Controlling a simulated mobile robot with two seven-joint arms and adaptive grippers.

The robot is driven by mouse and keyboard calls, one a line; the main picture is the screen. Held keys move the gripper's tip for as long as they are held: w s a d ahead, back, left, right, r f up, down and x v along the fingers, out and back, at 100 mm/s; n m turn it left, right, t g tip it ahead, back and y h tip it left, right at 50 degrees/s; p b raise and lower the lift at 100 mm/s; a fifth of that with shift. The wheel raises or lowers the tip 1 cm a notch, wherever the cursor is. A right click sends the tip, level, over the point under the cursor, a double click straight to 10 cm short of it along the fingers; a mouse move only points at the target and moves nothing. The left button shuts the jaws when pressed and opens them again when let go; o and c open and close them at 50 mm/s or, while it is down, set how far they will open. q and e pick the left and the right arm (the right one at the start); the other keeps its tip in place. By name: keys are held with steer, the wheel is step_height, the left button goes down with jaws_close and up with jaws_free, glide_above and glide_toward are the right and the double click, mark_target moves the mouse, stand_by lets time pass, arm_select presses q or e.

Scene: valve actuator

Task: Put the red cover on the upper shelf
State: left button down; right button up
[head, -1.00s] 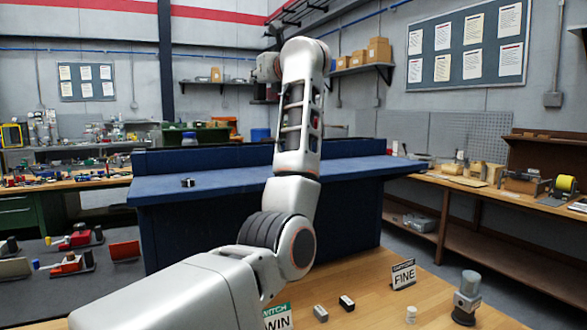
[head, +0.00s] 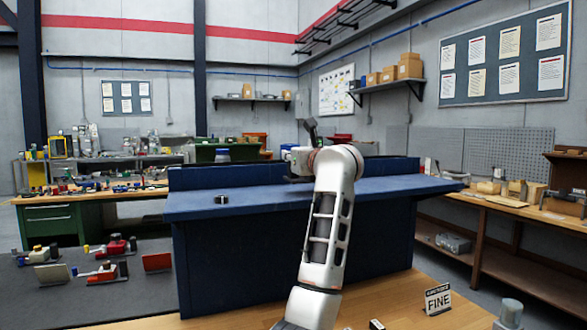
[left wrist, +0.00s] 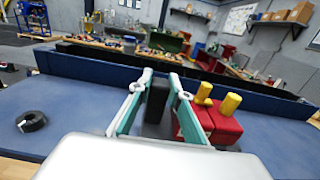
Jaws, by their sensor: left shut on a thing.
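The red cover (left wrist: 212,122), a red block with two yellow posts, shows close up in the left wrist view, just right of my fingers. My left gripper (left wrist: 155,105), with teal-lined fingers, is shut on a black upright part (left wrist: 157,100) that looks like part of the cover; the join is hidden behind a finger. In the head view my left gripper (head: 298,162) is over the back of the blue bench (head: 255,195), and the arm hides most of the held thing. The bench has a raised ledge (head: 240,174) along its back. My right gripper is not in view.
A black ring (head: 221,199) lies on the bench's left part. Bare blue top lies on both sides of my arm. A FINE card (head: 437,299) stands on the wooden table in front. Red and black assemblies (head: 112,246) lie on the grey mat at left.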

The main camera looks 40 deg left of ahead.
mark_target(293, 178)
arm_select(q)
step_height(293, 178, down, 3)
steer(key=shift+f, duration=0.1)
steer(key=shift+f, duration=0.15)
steer(key=shift+f, duration=0.15)
steer(key=c, duration=1.9)
jaws_free()
